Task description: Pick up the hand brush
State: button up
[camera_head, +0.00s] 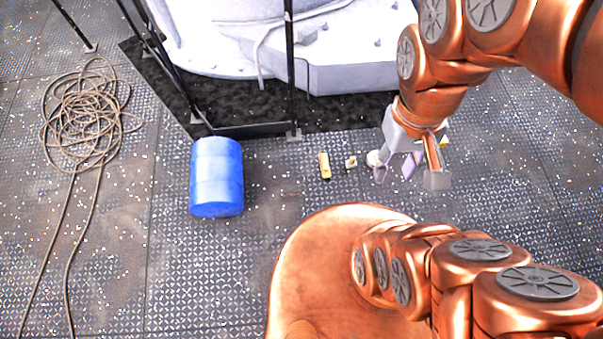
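My gripper (408,172) is right of centre, pointing down at the deck, with its two fingers spread apart. A small purple object (411,163) shows in the gap between the fingers. It appears to lie on the deck below them, and I cannot tell whether a finger touches it. The hand brush cannot be made out for certain; the purple object may be it. The gripper hides part of this area.
Left of my gripper lie a yellow object (324,165) and a small pale-and-brown object (351,162). A yellow piece (444,142) peeks out at right. A blue barrel (217,178), black railing (291,70) and coiled rope (85,115) stand or lie further left.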

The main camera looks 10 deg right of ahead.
aim_at(323, 161)
jog(key=z, duration=0.35)
jog(key=i, duration=0.4)
jog(key=u, duration=1.6)
